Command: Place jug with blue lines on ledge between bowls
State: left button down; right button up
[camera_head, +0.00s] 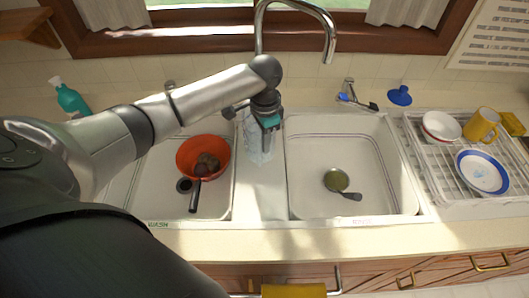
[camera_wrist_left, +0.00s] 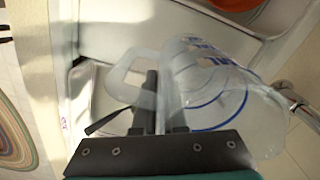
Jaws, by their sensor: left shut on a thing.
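The clear jug with blue lines (camera_wrist_left: 235,100) fills much of the left wrist view, tilted in the picture. My left gripper (camera_wrist_left: 157,100) is shut on its handle. In the head view, my left gripper (camera_head: 266,112) is over the strip between the sink basins, and the partly hidden jug (camera_head: 256,145) shows beneath it. The ledge (camera_head: 262,203) lies between the left basin (camera_head: 158,195) and right basin (camera_head: 305,160). I cannot tell whether the jug touches the ledge. My right gripper is not in view.
An orange bowl (camera_head: 187,157) with a dark lump and a dark-handled pan (camera_head: 194,200) are in the left basin. A ladle (camera_head: 337,180) lies in the right basin. The tap (camera_head: 330,45) arches behind. A dish rack (camera_head: 432,165) stands right. The front of the ledge is clear.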

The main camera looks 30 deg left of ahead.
aim_at(264, 161)
pick_arm(q)
jog(key=shift+f+b, duration=0.3)
jog(key=shift+f, duration=1.85)
jog(key=shift+f, duration=0.2)
jog(key=c, duration=1)
grip_release()
notch_tip(264, 161, up, 12)
jog(key=shift+r+p, duration=0.25)
jog(key=shift+p, duration=0.55)
